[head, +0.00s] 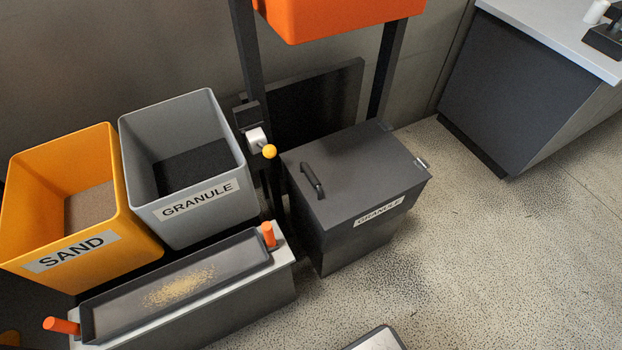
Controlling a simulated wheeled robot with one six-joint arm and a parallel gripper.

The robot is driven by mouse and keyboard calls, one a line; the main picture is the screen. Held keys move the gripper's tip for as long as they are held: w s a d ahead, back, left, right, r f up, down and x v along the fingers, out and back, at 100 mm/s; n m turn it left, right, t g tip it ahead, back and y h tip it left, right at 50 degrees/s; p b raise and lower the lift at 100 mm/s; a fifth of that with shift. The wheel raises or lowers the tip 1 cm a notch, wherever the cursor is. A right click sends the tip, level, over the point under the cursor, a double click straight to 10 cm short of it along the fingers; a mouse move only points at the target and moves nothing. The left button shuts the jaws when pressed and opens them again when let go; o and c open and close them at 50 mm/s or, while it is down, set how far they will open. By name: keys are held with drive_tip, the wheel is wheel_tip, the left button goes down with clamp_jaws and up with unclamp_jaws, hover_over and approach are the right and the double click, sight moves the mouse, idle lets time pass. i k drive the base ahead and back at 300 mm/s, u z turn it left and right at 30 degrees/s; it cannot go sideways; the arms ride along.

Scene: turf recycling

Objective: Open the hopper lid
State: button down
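The hopper is a dark grey box with a "GRANULE" label on its front, standing on the floor right of centre in the head view. Its flat lid (365,170) lies shut on top. A black bar handle (312,181) sits near the lid's left edge, and a small metal fitting (421,163) is at its right edge. The inside of the hopper is hidden. My gripper is not in view.
An orange bin (335,15) hangs above on dark posts, with a yellow-knobbed lever (268,151). Left stand a grey GRANULE bin (240,172), a yellow SAND bin (127,235) and a tray (110,318) with orange handles. A counter (520,90) is right. Floor right of the hopper is clear.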

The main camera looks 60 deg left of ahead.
sight(342, 175)
drive_tip(key=u, duration=1)
drive_tip(key=i, duration=0.9)
drive_tip(key=u, duration=0.95)
